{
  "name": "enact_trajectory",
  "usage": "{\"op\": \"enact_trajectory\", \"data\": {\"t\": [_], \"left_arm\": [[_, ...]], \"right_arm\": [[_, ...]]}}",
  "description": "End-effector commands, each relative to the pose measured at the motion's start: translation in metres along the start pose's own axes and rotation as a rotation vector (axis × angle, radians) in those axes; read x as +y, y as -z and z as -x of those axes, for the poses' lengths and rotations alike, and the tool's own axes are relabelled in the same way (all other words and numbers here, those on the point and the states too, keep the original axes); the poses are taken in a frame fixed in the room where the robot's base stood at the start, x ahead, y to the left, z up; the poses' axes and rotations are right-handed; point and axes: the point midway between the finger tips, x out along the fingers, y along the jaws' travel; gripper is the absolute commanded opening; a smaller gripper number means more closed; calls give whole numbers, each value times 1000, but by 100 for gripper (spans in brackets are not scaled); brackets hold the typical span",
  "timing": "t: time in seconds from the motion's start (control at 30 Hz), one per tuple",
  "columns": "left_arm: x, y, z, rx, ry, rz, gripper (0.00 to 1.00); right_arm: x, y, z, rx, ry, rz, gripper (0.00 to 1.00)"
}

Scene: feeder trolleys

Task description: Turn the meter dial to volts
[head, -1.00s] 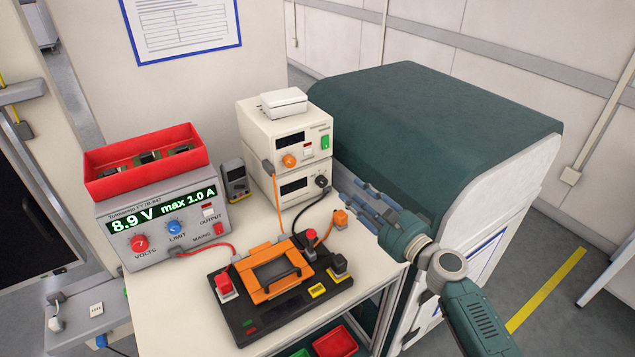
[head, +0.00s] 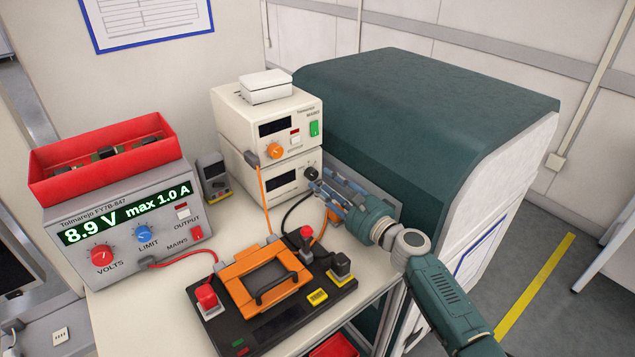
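A white bench meter (head: 272,183) with a dark display stands under a similar white unit. Its black dial (head: 310,173) is at the right of its front; the pointer setting is too small to read. My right gripper (head: 319,181) is open, with its blue-grey fingers pointing left at the dial. The fingertips are at or just in front of the dial; I cannot tell whether they touch it. My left gripper is not in view.
A grey power supply (head: 130,225) reading 8.9 V, with a red bin (head: 108,160) on top, stands at left. A black and orange test fixture (head: 265,290) lies in front. Orange, black and red cables cross the trolley top. A large dark green cabinet (head: 420,110) stands at right.

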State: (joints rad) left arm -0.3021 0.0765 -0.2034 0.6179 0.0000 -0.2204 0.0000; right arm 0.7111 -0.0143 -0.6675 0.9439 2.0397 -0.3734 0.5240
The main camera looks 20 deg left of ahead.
Motion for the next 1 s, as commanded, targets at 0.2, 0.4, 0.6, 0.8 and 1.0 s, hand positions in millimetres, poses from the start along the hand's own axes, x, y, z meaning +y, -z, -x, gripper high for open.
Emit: {"op": "enact_trajectory", "data": {"t": [0.2,0.4,0.6,0.8,1.0], "left_arm": [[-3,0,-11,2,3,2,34],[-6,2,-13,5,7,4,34],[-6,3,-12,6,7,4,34],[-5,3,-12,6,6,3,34],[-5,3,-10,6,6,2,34]], "right_arm": [[2,1,-27,0,-1,-1,34],[1,0,-34,0,-1,-1,34],[1,0,-34,0,-1,0,34],[1,0,-34,0,-1,0,1],[0,-1,-35,-1,0,-72,0]]}}
